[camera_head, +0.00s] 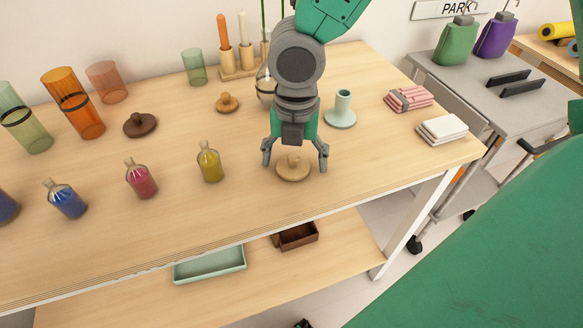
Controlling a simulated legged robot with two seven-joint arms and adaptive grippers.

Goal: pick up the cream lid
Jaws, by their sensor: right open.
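The cream lid (292,173), a pale round disc with a small knob, lies flat on the wooden table (350,180) near its front edge. My right gripper (295,158) points down over it, with its fingers spread wide on either side of the lid. The gripper is open and holds nothing. I cannot tell whether the fingertips touch the table. The gripper's palm hides part of the far side of the lid. My left gripper is not in view.
A tan lid (227,104) and a dark brown lid (140,125) lie farther left. A yellow bottle (210,162) stands to the left, a pale green candle holder (341,110) behind right. A glass vase (265,88) stands behind the gripper. The table's right front is clear.

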